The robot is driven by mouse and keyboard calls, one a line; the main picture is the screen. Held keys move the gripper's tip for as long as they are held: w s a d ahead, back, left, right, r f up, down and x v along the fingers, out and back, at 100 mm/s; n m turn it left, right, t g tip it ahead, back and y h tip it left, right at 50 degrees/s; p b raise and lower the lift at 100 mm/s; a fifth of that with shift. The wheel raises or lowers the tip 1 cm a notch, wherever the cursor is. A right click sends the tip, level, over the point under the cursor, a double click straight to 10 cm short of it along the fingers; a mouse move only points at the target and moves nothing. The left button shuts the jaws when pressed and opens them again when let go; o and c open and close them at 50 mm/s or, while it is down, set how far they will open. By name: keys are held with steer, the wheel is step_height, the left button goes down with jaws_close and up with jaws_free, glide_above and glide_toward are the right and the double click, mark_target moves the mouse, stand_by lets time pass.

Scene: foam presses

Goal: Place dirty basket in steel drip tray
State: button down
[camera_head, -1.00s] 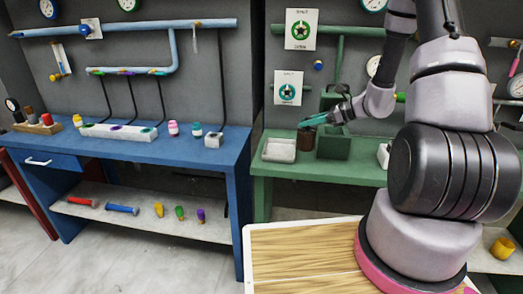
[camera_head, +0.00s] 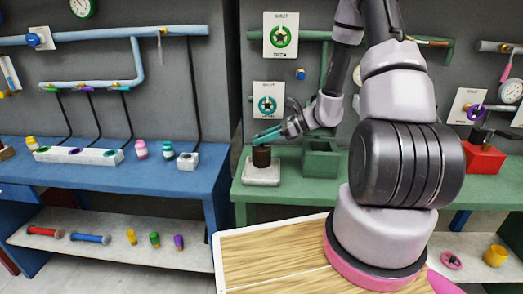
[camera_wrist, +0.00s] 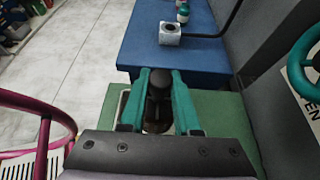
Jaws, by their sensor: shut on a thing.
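The dirty basket (camera_head: 262,156) is a small dark brown cylinder, upright, at the left end of the green bench. The pale steel drip tray (camera_head: 262,178) lies directly below it, and the basket is over the tray's area. I cannot tell whether its bottom touches the tray. My gripper (camera_head: 266,136) has teal fingers and is shut on the top of the basket. In the wrist view, the basket's dark knob (camera_wrist: 158,82) is between the two fingers, and its body is mostly hidden below. A strip of the tray (camera_wrist: 124,105) shows to the left of the fingers.
An open green box (camera_head: 322,160) stands just right of the tray. A green handwheel (camera_wrist: 305,62) is on the wall, close on the right in the wrist view. The blue bench (camera_head: 200,178) is to the left, with a grey block (camera_head: 188,161) on it.

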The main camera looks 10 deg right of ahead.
mark_target(266, 147)
steer(key=shift+f, duration=1.9)
steer(key=shift+f, duration=0.15)
steer(key=c, duration=0.6)
jaws_free()
steer(key=shift+c, duration=0.2)
